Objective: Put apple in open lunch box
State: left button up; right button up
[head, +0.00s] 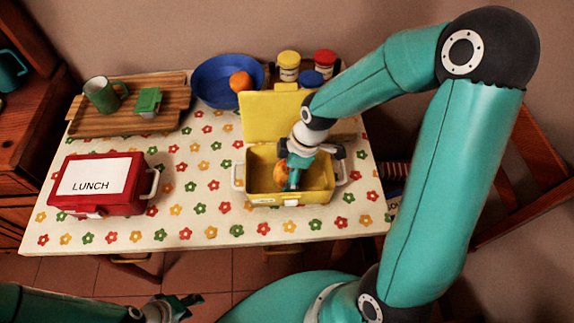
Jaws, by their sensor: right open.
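The open lunch box (262,199) is yellow with its lid (258,116) raised at the back, and it stands on the right part of the table. A reddish-orange round fruit, seemingly the apple (280,174), is inside the box, partly hidden by my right gripper. My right gripper (293,184) points down into the box, open, with its fingers at the fruit; whether they touch it is hard to tell. My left gripper (190,306) is low in front of the table, away from everything, and its opening is unclear.
A closed red lunch box (98,208) marked LUNCH sits at the left. Behind are a wooden tray (95,124) with a green mug (102,95) and a small green box (148,101), a blue bowl (212,82) with an orange (240,81), and several jars (289,66). The table's middle is clear.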

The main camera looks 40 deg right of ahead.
jog(key=v, duration=1.2)
jog(key=shift+p, duration=0.45)
